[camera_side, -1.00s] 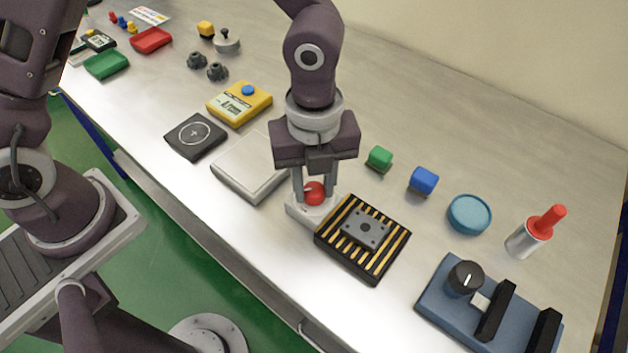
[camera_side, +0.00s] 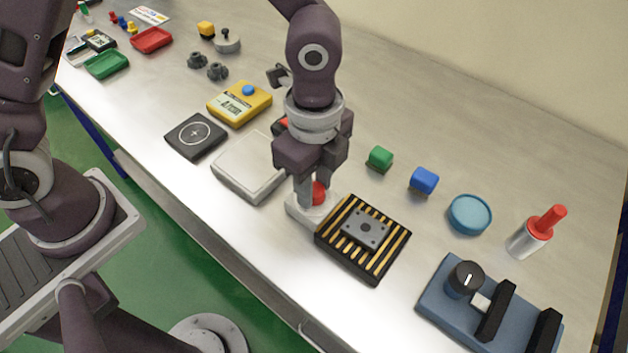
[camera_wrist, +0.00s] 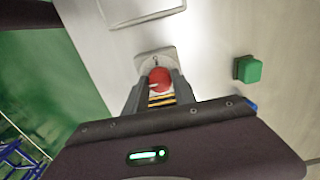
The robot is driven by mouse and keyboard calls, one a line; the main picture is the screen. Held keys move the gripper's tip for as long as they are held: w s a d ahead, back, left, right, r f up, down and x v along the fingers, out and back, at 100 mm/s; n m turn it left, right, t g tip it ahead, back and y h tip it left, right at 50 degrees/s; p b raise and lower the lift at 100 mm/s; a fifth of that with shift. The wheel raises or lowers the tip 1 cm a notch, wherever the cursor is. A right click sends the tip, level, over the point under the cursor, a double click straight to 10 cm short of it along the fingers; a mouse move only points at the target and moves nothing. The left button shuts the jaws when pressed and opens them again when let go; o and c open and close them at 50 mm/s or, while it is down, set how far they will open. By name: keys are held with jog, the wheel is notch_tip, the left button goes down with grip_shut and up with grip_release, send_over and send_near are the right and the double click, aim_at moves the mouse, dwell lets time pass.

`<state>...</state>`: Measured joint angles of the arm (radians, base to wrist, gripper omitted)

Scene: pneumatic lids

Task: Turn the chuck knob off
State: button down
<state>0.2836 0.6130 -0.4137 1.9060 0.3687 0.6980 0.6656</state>
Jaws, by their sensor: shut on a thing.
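The red chuck knob (camera_side: 319,194) sits on a small pale base (camera_side: 297,210) at the left edge of the black and gold striped chuck (camera_side: 334,246). A grey metal plate (camera_side: 367,228) lies on the chuck. My gripper (camera_side: 310,192) points down over the base and is shut on the knob, with a finger partly hiding it in the side view. In the wrist view the red knob (camera_wrist: 160,77) shows between the two fingers. Any marking on the knob is too small to read.
A pale flat box (camera_side: 235,172) lies just left of the knob. Green (camera_side: 380,157) and blue (camera_side: 424,180) blocks, a blue round dish (camera_side: 469,214) and a blue fixture with a black knob (camera_side: 440,300) stand to the right. Bare table lies behind.

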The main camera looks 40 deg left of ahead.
aim_at(314, 189)
dwell(0.4)
jog(key=c, duration=1)
grip_release()
jog(key=shift+c, duration=0.2)
jog(key=shift+r, duration=0.15)
notch_tip(314, 189, up, 7)
jog(key=shift+f, duration=0.1)
